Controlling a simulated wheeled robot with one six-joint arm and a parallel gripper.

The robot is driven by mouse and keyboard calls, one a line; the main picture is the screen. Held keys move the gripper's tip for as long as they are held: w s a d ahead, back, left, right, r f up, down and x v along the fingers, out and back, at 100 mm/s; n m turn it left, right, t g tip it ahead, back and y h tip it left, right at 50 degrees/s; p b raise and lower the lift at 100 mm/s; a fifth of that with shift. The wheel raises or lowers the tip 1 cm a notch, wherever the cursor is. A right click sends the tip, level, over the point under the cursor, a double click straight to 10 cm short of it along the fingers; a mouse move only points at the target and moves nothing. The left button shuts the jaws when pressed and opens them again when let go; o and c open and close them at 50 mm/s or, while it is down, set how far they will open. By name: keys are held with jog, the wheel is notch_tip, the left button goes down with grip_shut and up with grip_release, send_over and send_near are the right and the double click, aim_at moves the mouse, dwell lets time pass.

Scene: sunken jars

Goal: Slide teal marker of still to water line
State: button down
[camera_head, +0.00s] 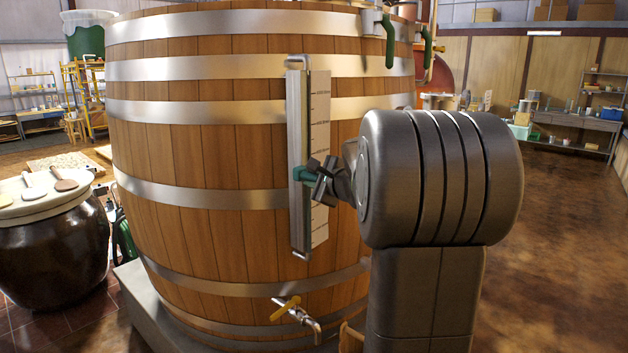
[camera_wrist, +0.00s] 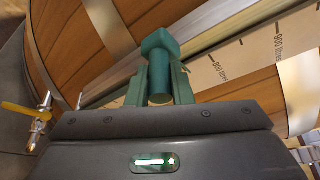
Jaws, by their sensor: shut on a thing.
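A teal marker (camera_head: 303,176) sits on the upright metal gauge rail (camera_head: 297,120) on the front of a large wooden vat (camera_head: 190,150), a little below the rail's mid-height. My gripper (camera_head: 320,181) is shut on the marker from the right. In the wrist view the marker (camera_wrist: 160,44) is held between the fingertips of my gripper (camera_wrist: 160,72). A pale scale strip (camera_head: 319,120) with dark ticks runs along the rail; in the wrist view the scale strip (camera_wrist: 240,60) reads 800 and 900 litres. I cannot make out a water line.
A brass-handled tap (camera_head: 290,308) juts out low on the vat and also shows in the wrist view (camera_wrist: 40,115). Green-handled fittings (camera_head: 389,45) hang at the vat's top right. A dark jar (camera_head: 55,240) with a pale lid stands left. The floor at right is clear.

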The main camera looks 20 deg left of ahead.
jog(key=c, duration=1.3)
grip_release()
jog(key=b+v, duration=0.2)
jog(key=v, duration=1.2)
jog(key=shift+f, duration=0.1)
jog(key=p+x, duration=0.2)
jog(key=x, duration=1.2)
jog(key=shift+f, duration=0.25)
